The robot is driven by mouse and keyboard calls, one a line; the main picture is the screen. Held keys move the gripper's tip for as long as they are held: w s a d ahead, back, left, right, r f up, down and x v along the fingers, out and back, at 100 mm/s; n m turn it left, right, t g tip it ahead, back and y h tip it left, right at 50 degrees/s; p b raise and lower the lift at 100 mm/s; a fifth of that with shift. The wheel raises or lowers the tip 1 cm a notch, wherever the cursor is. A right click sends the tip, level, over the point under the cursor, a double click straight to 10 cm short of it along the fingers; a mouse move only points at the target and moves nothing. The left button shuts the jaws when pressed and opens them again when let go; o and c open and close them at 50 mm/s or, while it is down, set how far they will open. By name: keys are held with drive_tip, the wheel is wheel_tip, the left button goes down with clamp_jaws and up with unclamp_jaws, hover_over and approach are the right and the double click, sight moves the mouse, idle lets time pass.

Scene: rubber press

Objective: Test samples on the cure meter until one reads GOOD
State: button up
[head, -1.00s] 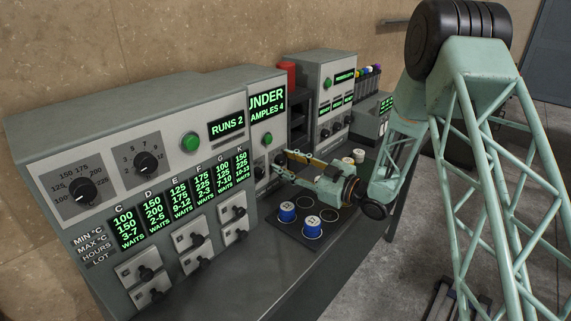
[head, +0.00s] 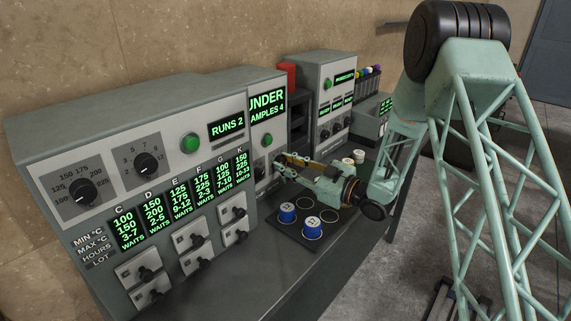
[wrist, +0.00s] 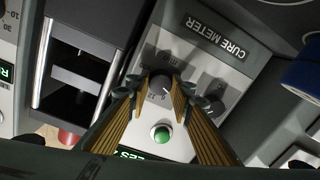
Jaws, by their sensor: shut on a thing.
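The cure meter (head: 266,150) shows a display (head: 266,105) reading UNDER and, partly cut off, "AMPLES 4". In the wrist view its panel (wrist: 226,55) is upside down, with a green button (wrist: 161,134) and a second dark knob (wrist: 214,104). My gripper (head: 279,163) is at its front, shut on a dark knob (wrist: 160,87) that shows between the fingertips. Two blue samples with white tops, one nearer (head: 312,229) and one farther (head: 287,212), stand on a dark tray (head: 279,229) beside empty ring marks.
To the left is a large press cabinet (head: 100,100) with RUNS 2, dials and WAITS columns. Behind are another grey machine (head: 325,75) and a rack of coloured-top items (head: 368,78). Two pale round pieces, one (head: 359,155) farther back, sit past my arm. The front bench is clear.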

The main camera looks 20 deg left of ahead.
drive_tip(key=shift+m, duration=0.4)
drive_tip(key=m+p, duration=0.1)
drive_tip(key=m, duration=0.4)
drive_tip(key=shift+p, duration=0.35)
drive_tip(key=m+p, duration=0.1)
drive_tip(key=m, duration=0.4)
drive_tip(key=shift+t+p, duration=0.3)
drive_tip(key=shift+p, duration=0.1)
drive_tip(key=m+p, duration=0.2)
drive_tip(key=m, duration=0.4)
drive_tip(key=shift+s, duration=0.1)
drive_tip(key=shift+f+m+t+p, duration=0.1)
drive_tip(key=shift+m+t+p, duration=0.3)
drive_tip(key=shift+m+p, duration=1.45)
drive_tip(key=shift+m+b, duration=0.65)
drive_tip(key=shift+m, duration=0.2)
drive_tip(key=o, duration=0.9)
